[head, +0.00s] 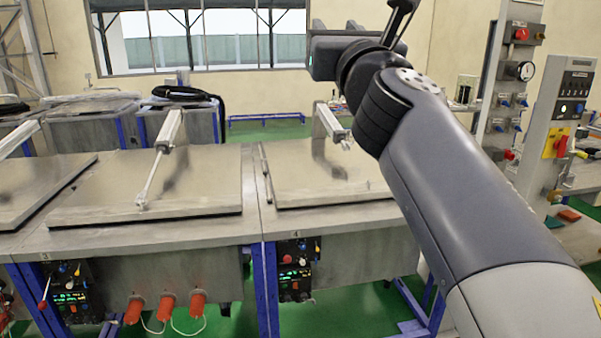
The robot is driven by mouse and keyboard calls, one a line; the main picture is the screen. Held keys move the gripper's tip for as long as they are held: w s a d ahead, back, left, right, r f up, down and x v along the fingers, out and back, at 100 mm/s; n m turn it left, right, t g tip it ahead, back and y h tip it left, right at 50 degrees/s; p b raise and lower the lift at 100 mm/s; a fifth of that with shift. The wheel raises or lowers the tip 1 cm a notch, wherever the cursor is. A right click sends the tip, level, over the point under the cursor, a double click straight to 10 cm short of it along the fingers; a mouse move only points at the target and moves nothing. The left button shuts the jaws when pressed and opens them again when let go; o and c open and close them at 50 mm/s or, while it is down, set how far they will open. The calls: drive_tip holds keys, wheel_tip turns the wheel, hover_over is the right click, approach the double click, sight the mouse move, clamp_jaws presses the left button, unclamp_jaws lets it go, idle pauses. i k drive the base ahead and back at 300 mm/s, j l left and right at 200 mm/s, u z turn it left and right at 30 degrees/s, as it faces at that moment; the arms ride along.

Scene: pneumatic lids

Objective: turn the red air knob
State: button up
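Several red knobs or buttons show, and I cannot tell which is the air knob. One red knob (521,34) is on the grey panel at the upper right. Another red knob (509,155) is low on the same panel. A small red knob (287,259) is on the black control box below the lid marked 4. A red switch on a yellow plate (561,146) is on the light grey cabinet at the right. My gripper (401,8) points up at the top edge, partly cut off, away from all of these. Whether it is open is unclear.
Metal lids (150,185) with pneumatic cylinders (170,130) lie closed on the grey bench. Red plugs (168,306) with cables hang on its front. A pressure gauge (525,71) is on the right panel. My arm hides part of the right side. Green floor shows between bench and panels.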

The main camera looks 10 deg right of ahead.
sight(521, 35)
drive_tip(key=i+l, duration=0.15)
drive_tip(key=l, duration=0.4)
drive_tip(key=i+l, duration=0.15)
drive_tip(key=l, duration=0.35)
drive_tip(key=i+l, duration=0.15)
drive_tip(key=l, duration=0.4)
drive_tip(key=i+l, duration=0.15)
drive_tip(key=l, duration=0.4)
drive_tip(key=i+l, duration=0.15)
drive_tip(key=l, duration=0.35)
drive_tip(key=i+l, duration=0.15)
drive_tip(key=l, duration=0.4)
drive_tip(key=i+l, duration=0.2)
drive_tip(key=l, duration=0.3)
drive_tip(key=i+l, duration=0.15)
drive_tip(key=l, duration=0.4)
